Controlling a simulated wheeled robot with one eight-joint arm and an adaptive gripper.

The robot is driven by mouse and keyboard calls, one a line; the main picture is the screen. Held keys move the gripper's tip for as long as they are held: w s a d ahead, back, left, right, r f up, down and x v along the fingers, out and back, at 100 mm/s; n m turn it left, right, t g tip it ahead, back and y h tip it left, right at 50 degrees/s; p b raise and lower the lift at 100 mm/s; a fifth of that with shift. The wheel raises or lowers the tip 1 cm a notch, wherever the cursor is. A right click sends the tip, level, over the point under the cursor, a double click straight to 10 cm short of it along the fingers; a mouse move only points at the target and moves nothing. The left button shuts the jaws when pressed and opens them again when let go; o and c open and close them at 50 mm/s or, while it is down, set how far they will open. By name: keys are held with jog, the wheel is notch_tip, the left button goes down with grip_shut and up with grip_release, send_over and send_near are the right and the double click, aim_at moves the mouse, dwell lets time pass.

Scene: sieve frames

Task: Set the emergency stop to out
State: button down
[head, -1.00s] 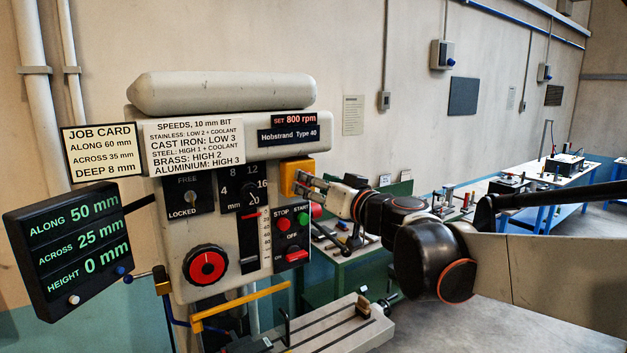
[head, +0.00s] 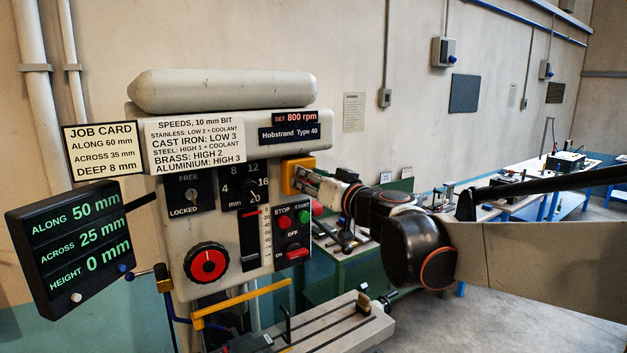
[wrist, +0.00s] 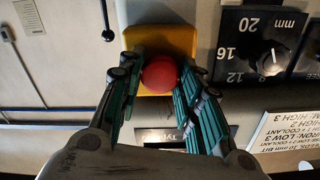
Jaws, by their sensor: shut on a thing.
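The emergency stop is a red round knob (wrist: 160,73) on a yellow box, seen in the wrist view between my fingers. In the head view its yellow box (head: 291,174) sits on the right side of the drill's head, and the knob is hidden there by my gripper. My gripper (head: 305,181) reaches in from the right at the box. In the wrist view my gripper (wrist: 160,80) has its two green-padded fingers closed on either side of the red knob. I cannot tell from these frames whether the knob is pressed in or out.
The machine's slotted table (head: 345,325) is below. A bench (head: 345,270) stands behind my arm.

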jog(key=shift+v, duration=0.85)
jog(key=c, duration=1.1)
grip_release()
jog(key=shift+d, duration=0.1)
jog(key=v, duration=1.2)
